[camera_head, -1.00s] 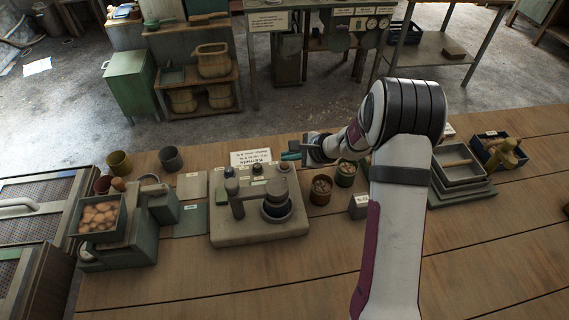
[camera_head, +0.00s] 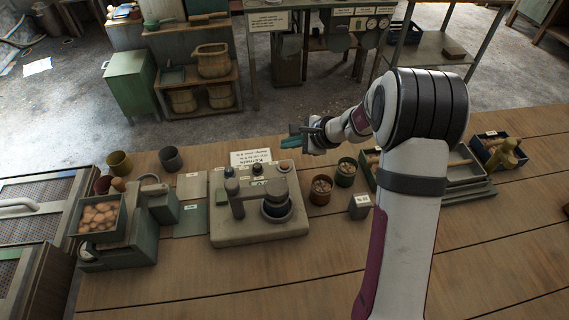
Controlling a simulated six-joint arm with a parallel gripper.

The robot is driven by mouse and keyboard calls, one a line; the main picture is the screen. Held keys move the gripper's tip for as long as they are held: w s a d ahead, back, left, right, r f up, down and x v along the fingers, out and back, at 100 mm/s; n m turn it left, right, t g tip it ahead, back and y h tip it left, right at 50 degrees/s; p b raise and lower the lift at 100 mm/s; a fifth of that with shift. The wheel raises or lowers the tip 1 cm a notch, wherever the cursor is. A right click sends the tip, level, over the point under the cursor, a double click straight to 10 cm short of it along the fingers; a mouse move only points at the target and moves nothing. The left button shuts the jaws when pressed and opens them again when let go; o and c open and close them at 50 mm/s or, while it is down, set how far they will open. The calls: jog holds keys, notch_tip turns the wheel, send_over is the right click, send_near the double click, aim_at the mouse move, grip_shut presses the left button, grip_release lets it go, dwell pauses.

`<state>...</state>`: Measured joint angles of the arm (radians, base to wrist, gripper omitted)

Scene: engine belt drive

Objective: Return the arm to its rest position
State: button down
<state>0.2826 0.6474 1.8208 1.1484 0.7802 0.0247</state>
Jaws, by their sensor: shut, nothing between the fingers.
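My arm rises from the bottom of the view, bends at a dark-banded elbow and reaches left. My gripper (camera_head: 292,142) is at its end, with teal fingertips pointing left. It is shut and empty, in the air above the back edge of the wooden table (camera_head: 330,275), behind and above the grey belt-drive base (camera_head: 258,238). The base carries a dark round pulley (camera_head: 277,206), an arm-like part and small knobs. My gripper touches nothing that I can see.
Two cups of small parts (camera_head: 321,189) stand right of the base. A grey tray (camera_head: 465,172) is partly behind my arm, with a blue bin (camera_head: 497,150) beyond. A scale-like device with a bin of brown pieces (camera_head: 99,216) stands left. The front table is clear.

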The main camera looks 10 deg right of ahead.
jog(key=s+a+r+n, duration=0.1)
jog(key=s+a+r, duration=0.1)
jog(key=s, duration=0.1)
jog(key=s+a+r+n+g, duration=0.1)
jog(key=s+a+r+n, duration=0.1)
jog(key=s+r, duration=0.1)
jog(key=s+a+r+n+g, duration=0.1)
jog(key=s+a+r+n, duration=0.1)
jog(key=s+r, duration=0.1)
jog(key=shift+s+a+y, duration=0.3)
jog(key=shift+s+y, duration=0.1)
jog(key=shift+s, duration=0.2)
jog(key=s+d+n+g+h, duration=0.1)
jog(key=s+n, duration=0.3)
jog(key=s, duration=1)
jog(key=s+d+r+n+g+h, duration=0.1)
jog(key=s+n+g+h, duration=0.3)
jog(key=s, duration=0.9)
jog(key=shift+s+d+r, duration=0.2)
jog(key=shift+s+d, duration=0.15)
jog(key=shift+s, duration=0.05)
